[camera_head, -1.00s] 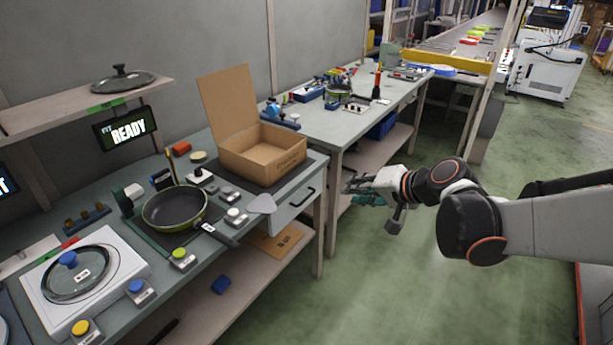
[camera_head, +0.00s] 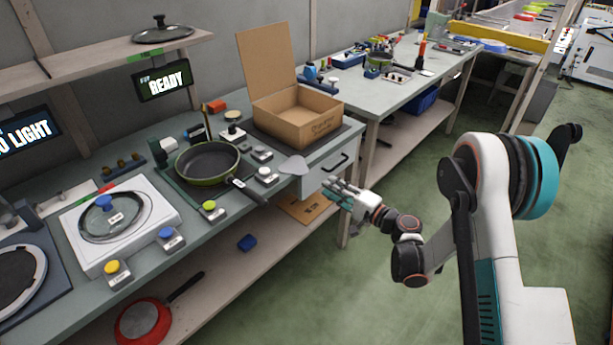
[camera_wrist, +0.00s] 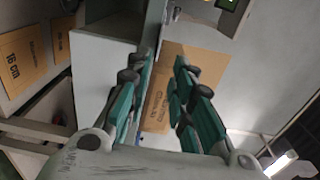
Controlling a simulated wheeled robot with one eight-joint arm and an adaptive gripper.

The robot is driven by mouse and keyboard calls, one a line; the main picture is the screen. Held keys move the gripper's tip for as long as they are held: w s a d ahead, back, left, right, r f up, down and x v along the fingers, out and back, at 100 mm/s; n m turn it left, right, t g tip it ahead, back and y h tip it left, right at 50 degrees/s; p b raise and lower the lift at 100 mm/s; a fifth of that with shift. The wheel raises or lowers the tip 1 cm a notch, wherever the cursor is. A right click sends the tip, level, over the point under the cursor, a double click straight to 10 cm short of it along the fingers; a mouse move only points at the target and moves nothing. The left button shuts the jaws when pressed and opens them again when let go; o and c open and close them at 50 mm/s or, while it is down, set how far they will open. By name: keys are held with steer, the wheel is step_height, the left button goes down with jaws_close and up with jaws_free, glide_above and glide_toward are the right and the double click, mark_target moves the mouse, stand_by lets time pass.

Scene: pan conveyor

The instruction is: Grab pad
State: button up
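A flat brown cardboard pad (camera_head: 303,208) lies on the lower shelf below the drawer; part of it is hidden behind the bench parts. In the wrist view, a brown pad marked "16 cm" (camera_wrist: 22,72) shows at the far left, with another brown sheet (camera_wrist: 59,40) beside it. My gripper (camera_head: 334,190) is in front of the drawer, to the right of the pad and apart from it. In the wrist view, my gripper (camera_wrist: 160,85) has its teal fingers spread, with nothing held between them.
An open cardboard box (camera_head: 300,122) stands on the bench above the grey drawer (camera_head: 325,165). A pan (camera_head: 207,162) and buttons are left of it. The green floor is clear.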

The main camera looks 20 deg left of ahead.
glide_toward(296, 167)
steer(key=shift+f+x, duration=0.15)
steer(key=shift+x, duration=1)
steer(key=shift+f+x, duration=0.15)
steer(key=shift+x, duration=1)
steer(key=shift+w, duration=0.1)
steer(key=shift+c, duration=0.6)
jaws_close()
step_height(296, 167, up, 3)
steer(key=shift+f+p, duration=0.25)
steer(key=shift+p, duration=0.2)
steer(key=shift+d, duration=0.15)
